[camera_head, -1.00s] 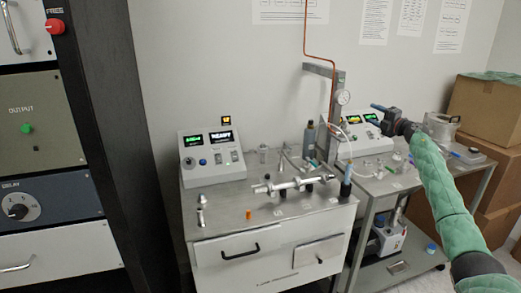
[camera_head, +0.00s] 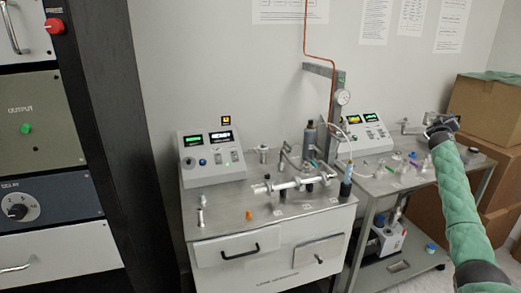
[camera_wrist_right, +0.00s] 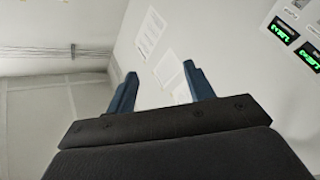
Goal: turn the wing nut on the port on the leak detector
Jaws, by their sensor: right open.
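The leak detector (camera_head: 275,262) is a white cabinet with a steel top and a grey console (camera_head: 211,146) at its back left, with lit displays. A horizontal silver pipe assembly (camera_head: 295,185) lies across the top. The port and its wing nut are too small to pick out clearly among these fittings. My right gripper (camera_head: 440,122) is up at the right, over the second bench and well apart from the leak detector. In the right wrist view, its blue fingers (camera_wrist_right: 163,85) are spread and empty, facing the wall. My left gripper is not in view.
An orange piece (camera_head: 249,214) and small metal fittings sit on the left of the steel top. A second bench (camera_head: 385,185) with another console (camera_head: 366,137) stands at right, before cardboard boxes (camera_head: 484,108). A dark rack (camera_head: 95,130) stands close at left.

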